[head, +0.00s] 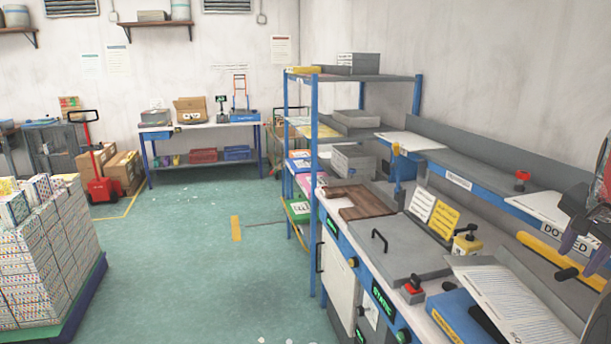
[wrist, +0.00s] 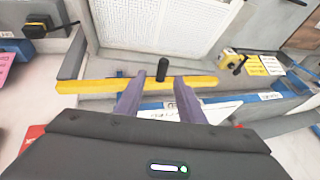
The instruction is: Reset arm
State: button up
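My gripper (head: 575,240) is at the right edge of the head view, above the workbench. In the wrist view its two purple-grey fingers (wrist: 161,78) are apart, with a gap between the tips. A yellow bar (wrist: 100,86) runs across just beyond the fingertips, and its black handle (wrist: 162,70) shows in the gap without visible contact on either side. The yellow bar (head: 546,255) and black handle (head: 566,273) also show below the gripper in the head view. My arm is mostly outside the head view.
A blue-framed shelf (head: 315,180) stands behind. A stacked pallet (head: 50,255) is at left. The green floor (head: 190,260) between is clear.

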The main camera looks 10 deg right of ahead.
jog(key=s+a+f+n+y, duration=0.1)
jog(key=a+f+n, duration=0.35)
jog(key=a, duration=0.55)
jog(key=a+f+n+y, duration=0.1)
jog(key=a+f+n, duration=0.35)
jog(key=a, duration=0.55)
jog(key=s+a+f+n, duration=0.1)
jog(key=s+a+n, duration=0.1)
jog(key=a, duration=0.6)
jog(key=s+a+f+n+t+y, duration=0.1)
jog(key=s+a+n, duration=0.1)
jog(key=a, duration=0.7)
jog(key=s+a+f+n+t+y, duration=0.1)
jog(key=a+n, duration=0.3)
jog(key=a, duration=0.4)
jog(key=shift+s+a+f, duration=0.35)
jog(key=shift+s, duration=0.3)
jog(key=shift+s, duration=0.1)
jog(key=shift+c, duration=0.6)
